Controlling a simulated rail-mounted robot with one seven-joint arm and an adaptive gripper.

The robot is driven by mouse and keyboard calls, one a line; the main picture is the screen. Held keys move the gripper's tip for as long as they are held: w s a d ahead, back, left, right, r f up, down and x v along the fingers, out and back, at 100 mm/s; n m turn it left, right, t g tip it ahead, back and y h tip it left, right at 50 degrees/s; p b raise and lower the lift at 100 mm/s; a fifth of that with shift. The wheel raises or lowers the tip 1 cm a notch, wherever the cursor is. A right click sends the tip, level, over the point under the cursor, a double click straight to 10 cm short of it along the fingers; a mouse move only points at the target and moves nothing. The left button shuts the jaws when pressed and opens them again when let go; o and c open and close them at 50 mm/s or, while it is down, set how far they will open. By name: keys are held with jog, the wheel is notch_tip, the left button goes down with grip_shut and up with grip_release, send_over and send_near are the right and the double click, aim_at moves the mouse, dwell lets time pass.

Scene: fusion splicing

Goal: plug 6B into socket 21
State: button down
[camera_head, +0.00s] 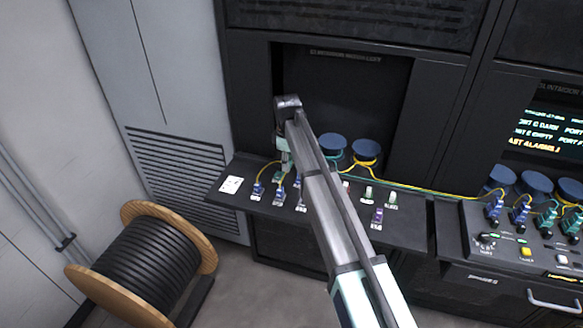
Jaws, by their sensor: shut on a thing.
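My gripper (287,168) points down over the left part of a dark shelf (235,204). It is shut, with its fingertips close above the row of small plugs. What is between the fingers is too small and too covered to make out. Blue plugs (258,189) with yellow leads stand just below and left of it, and another blue plug (279,197) stands below. Pale green connectors (391,199) and a purple one (377,215) stand farther right on the shelf. I cannot read which label is 6B or 21. My arm hides the middle of the shelf.
Blue round spools (366,152) stand behind the shelf, with yellow and green leads running right. A console (475,246) with more plugs and buttons is at right, below a lit screen (556,134). A wooden cable drum (150,262) stands on the floor at left.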

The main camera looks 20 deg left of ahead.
jog(key=w+a, duration=0.4)
jog(key=a, duration=0.1)
jog(key=shift+f+b, duration=1.25)
jog(key=shift+f, duration=1.9)
jog(key=shift+f, duration=0.55)
jog(key=c, duration=0.8)
grip_release()
jog(key=shift+r, duration=0.1)
notch_tip(320, 180, up, 12)
jog(key=shift+f, duration=0.1)
